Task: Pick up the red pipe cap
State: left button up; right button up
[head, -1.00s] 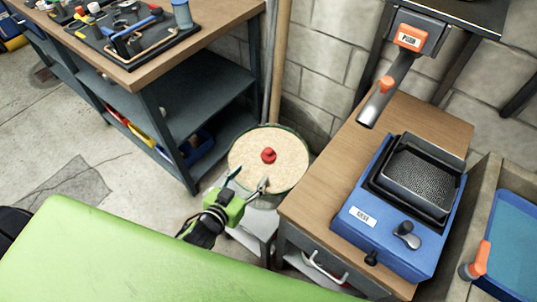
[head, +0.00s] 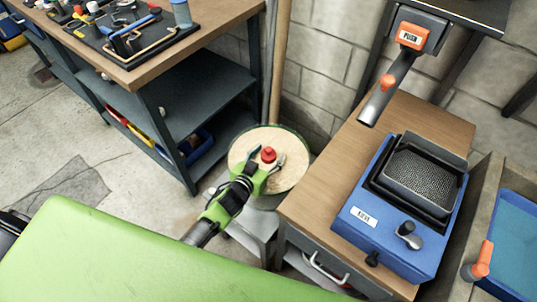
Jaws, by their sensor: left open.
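The red pipe cap (head: 268,154) sits upright on the pale, grainy top of a round green-rimmed container (head: 297,178) in the middle of the head view. My left gripper (head: 267,158) is open, with one finger to the left of the cap and the other to its right. From this angle I cannot tell whether the fingers touch the cap. The gripper's body covers the near left part of the container top. My right gripper is not in view.
A workbench (head: 205,40) with a tool tray (head: 130,30) stands at the upper left. A wooden-topped cabinet (head: 315,185) bears a blue machine (head: 385,255) on the right. A block wall (head: 325,70) is behind. A small grey stand (head: 255,235) is below the container.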

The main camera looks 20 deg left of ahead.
pick_arm(q)
jog(key=c, duration=1.2)
jog(key=shift+r, duration=0.1)
